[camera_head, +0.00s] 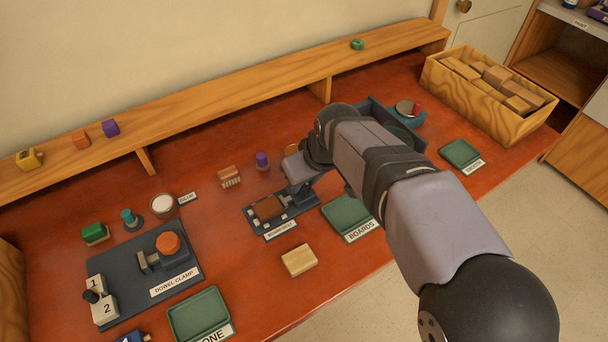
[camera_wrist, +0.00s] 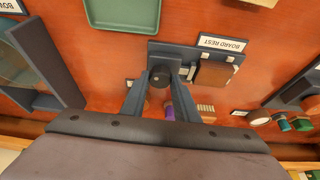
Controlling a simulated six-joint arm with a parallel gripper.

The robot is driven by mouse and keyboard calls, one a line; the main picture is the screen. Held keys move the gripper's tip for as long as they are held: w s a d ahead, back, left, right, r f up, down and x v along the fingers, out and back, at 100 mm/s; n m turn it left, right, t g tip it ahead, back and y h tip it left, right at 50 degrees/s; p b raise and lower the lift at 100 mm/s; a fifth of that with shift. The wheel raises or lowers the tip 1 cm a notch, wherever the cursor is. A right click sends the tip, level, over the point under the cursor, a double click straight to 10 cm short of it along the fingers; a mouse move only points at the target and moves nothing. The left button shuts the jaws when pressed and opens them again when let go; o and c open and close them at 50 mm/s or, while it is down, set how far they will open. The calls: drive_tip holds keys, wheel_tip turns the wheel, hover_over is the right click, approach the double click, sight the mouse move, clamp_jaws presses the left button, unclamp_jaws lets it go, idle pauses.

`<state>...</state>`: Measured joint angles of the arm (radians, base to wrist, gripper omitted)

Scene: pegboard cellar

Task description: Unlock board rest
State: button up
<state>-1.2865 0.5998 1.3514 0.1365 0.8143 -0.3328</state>
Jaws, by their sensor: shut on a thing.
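The board rest (camera_head: 300,207) is a dark blue-grey base with a label, in the middle of the bench. It also shows in the wrist view (camera_wrist: 172,47). A brown block (camera_head: 267,208) lies on its left part in the head view; the block shows in the wrist view too (camera_wrist: 214,74). At the rest's other end is a black knob (camera_wrist: 158,74). My gripper (camera_wrist: 159,84) is shut on this knob, one finger on each side. In the head view, my arm and gripper partly hide that end of the rest.
A green tray labelled BOARDS (camera_head: 347,213) lies right of the rest. A pale wooden block (camera_head: 299,260) lies in front of it. The dowel clamp (camera_head: 148,272) stands at left. A purple-topped piece (camera_head: 262,160) and a brush (camera_head: 229,176) stand behind the rest.

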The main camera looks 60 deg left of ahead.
drive_tip(key=n, duration=0.2)
drive_tip(key=n+g+p, duration=0.1)
drive_tip(key=n+g, duration=0.1)
drive_tip(key=n, duration=0.1)
drive_tip(key=shift+w+a+r+n+p, duration=0.1)
drive_tip(key=shift+w+n+p, duration=0.15)
drive_tip(key=shift+n+p, duration=0.1)
drive_tip(key=shift+n+g+h+p, duration=0.65)
drive_tip(key=shift+n+p, duration=0.3)
drive_tip(key=shift+n, duration=0.9)
drive_tip(key=o, duration=1.1)
drive_tip(key=shift+c, duration=0.2)
drive_tip(key=b+v, duration=0.1)
drive_tip(key=v, duration=0.6)
drive_tip(key=shift+r, duration=0.1)
